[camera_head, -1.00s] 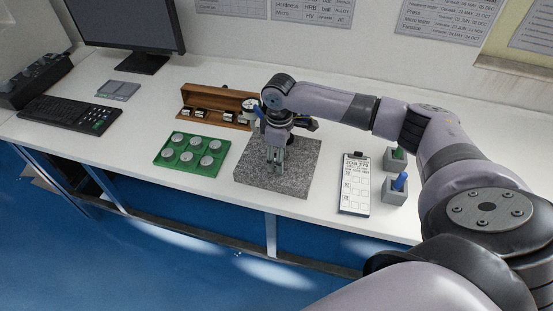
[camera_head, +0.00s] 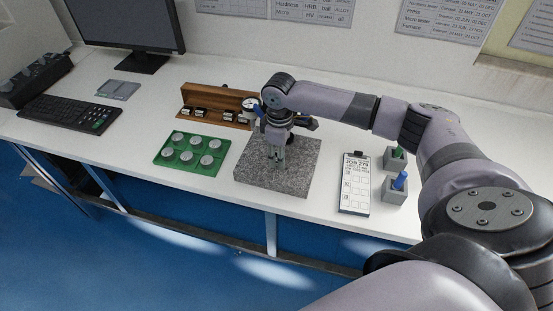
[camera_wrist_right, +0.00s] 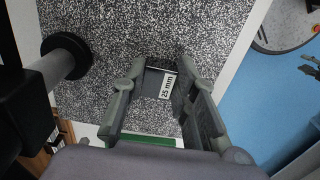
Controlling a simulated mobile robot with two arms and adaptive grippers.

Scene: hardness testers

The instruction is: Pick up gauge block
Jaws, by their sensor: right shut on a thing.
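The gauge block (camera_wrist_right: 167,86) is a grey metal block with a white "25 mm" label. In the wrist view it sits between the two fingers of my right gripper (camera_wrist_right: 160,92), which are shut on it. The head view shows my right gripper (camera_head: 277,158) low over the speckled granite plate (camera_head: 252,181), fingers pointing down. The block is too small to make out there. Whether its underside still touches the granite (camera_wrist_right: 130,35) I cannot tell. My left gripper is not in view.
A green tray (camera_head: 166,160) with several round metal discs lies left of the plate. A wooden case (camera_head: 219,95) with small blocks and a dial gauge (camera_head: 250,104) stand behind. A clipboard (camera_head: 355,185) and two grey holders (camera_head: 395,193) with a green and a blue item are right.

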